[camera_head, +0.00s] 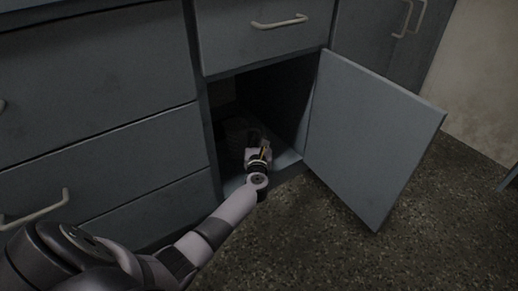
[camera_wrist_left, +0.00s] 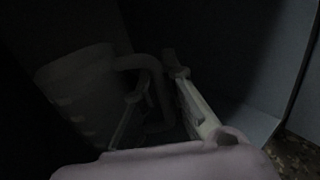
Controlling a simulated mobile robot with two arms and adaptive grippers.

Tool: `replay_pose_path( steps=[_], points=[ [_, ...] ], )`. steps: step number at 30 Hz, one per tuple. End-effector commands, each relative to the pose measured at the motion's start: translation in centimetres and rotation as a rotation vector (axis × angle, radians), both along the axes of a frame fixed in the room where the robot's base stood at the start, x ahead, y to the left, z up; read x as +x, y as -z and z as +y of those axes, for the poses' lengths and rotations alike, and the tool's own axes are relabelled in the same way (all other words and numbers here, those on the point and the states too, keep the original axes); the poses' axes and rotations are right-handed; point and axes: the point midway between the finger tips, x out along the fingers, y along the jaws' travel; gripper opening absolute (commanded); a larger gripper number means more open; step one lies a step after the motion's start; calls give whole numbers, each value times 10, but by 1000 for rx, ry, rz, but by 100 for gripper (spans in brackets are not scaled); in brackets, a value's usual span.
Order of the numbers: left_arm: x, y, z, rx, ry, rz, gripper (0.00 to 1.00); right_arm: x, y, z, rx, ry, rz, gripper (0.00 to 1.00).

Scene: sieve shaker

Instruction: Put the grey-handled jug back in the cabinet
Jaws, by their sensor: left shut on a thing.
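The jug (camera_wrist_left: 80,95) shows in the left wrist view as a dim, pale body inside the dark cabinet, with a grey handle (camera_wrist_left: 140,62) on its right side. My left gripper (camera_wrist_left: 155,90) is shut on the handle. In the head view my left gripper (camera_head: 259,150) reaches in through the opening of the cabinet (camera_head: 290,164), close above its floor. The jug is only a faint shape there, in deep shadow. I cannot tell whether its base touches the cabinet floor. My right gripper is in neither view.
The cabinet door (camera_head: 370,135) stands wide open to the right of the opening. A closed drawer (camera_head: 265,35) is above, and closed drawers (camera_head: 95,95) are on the left. The speckled floor (camera_head: 330,245) in front is clear.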

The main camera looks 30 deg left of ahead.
Motion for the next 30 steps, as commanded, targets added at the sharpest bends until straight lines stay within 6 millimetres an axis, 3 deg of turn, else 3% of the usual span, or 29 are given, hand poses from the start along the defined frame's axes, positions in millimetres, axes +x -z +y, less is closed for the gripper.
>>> replay_pose_path(
  steps=[7, 20, 21, 30],
  points=[
    [0, 37, 1, 4, -1, 0, 0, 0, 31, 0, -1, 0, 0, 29],
    [0, 41, 0, 1, -1, 0, 0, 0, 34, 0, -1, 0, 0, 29],
    [0, 40, 0, 0, -1, 0, 11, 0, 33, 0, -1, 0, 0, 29],
    [0, 40, 0, 0, 0, 1, 29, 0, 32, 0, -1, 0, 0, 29]
  ],
)
